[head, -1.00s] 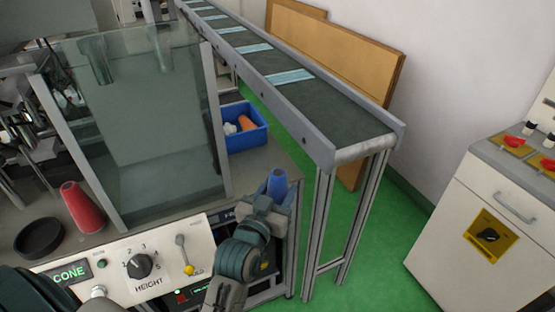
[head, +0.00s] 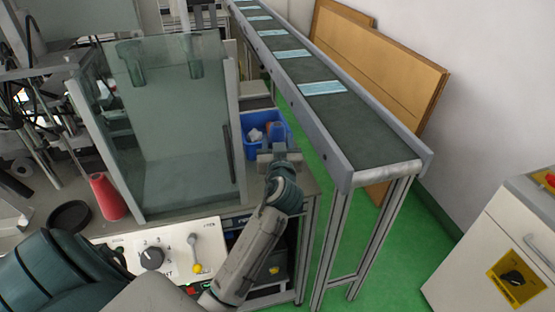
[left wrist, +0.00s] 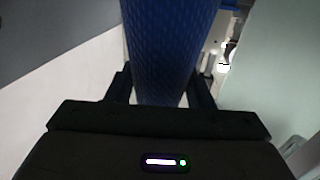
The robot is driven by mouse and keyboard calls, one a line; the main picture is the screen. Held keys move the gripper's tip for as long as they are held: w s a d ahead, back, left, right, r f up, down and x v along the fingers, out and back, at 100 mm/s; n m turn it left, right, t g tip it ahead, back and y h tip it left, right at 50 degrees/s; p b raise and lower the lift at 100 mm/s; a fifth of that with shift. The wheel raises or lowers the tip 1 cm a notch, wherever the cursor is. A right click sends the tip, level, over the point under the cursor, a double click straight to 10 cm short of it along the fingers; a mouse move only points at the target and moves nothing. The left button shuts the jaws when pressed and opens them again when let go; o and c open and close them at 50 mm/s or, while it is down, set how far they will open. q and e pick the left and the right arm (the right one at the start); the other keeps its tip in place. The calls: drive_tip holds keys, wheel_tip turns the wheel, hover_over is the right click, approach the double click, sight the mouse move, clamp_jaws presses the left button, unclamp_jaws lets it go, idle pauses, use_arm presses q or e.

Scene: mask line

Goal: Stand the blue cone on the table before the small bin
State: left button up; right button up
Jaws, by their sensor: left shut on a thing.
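My left gripper (head: 279,155) is shut on the blue cone (head: 277,134), which points up from the jaws. In the head view the cone shows in front of the small blue bin (head: 253,151) and overlaps it. I cannot tell the cone's height above the table (head: 208,205). In the left wrist view the cone (left wrist: 168,45) fills the space between the two dark fingers. Its tip and base are not clear there. The bin holds a white thing and an orange thing, partly hidden by the cone. My right gripper is not in view.
A clear upright panel (head: 175,130) stands left of the bin. The conveyor (head: 330,110) runs close on the right. A red cone (head: 107,196) and a black round dish (head: 70,216) are at the left. A control panel (head: 165,252) is at the table's front.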

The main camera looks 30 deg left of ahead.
use_arm(q)
wheel_tip(320, 180, down, 5)
drive_tip(key=shift+r, duration=0.1)
idle(0.3)
drive_tip(key=shift+f, duration=0.2)
drive_tip(key=o, duration=1.1)
drive_tip(key=shift+o, duration=0.2)
